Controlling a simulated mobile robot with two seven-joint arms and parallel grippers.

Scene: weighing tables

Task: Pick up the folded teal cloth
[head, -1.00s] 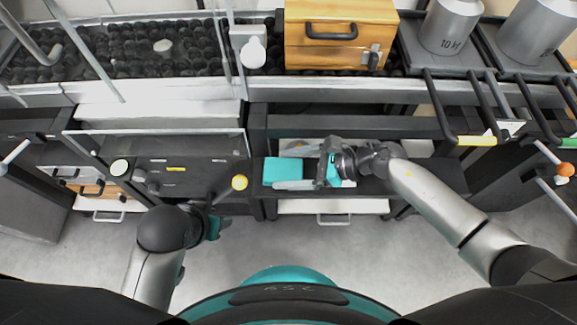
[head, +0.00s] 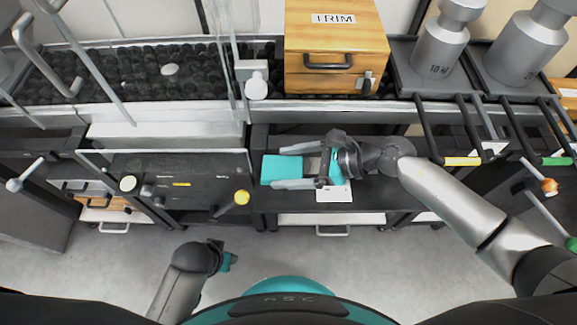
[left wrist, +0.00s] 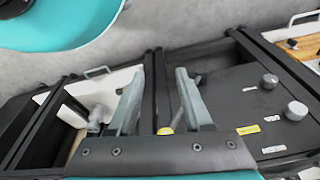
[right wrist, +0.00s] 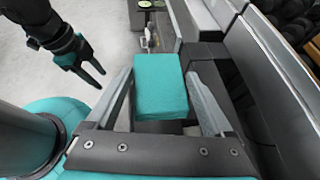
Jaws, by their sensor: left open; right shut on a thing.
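The folded teal cloth (head: 276,170) is a thick, flat-topped block over the dark shelf (head: 380,192) in the middle of the head view. My right gripper (head: 281,168) reaches in from the right and is shut on it, one finger along each side. The right wrist view shows the cloth (right wrist: 161,88) between the two grey fingers; I cannot tell whether it is clear of the shelf. My left gripper (head: 228,260) is open and empty over the floor, low in the head view; its spread fingers show in the left wrist view (left wrist: 160,88).
A white card (head: 334,195) lies by the right gripper. A wooden TRIM box (head: 333,48) and grey weights (head: 440,48) stand behind. A dark panel with knobs (head: 165,200) is to the left. Handle bars (head: 462,130) jut out at the right. Floor in front is clear.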

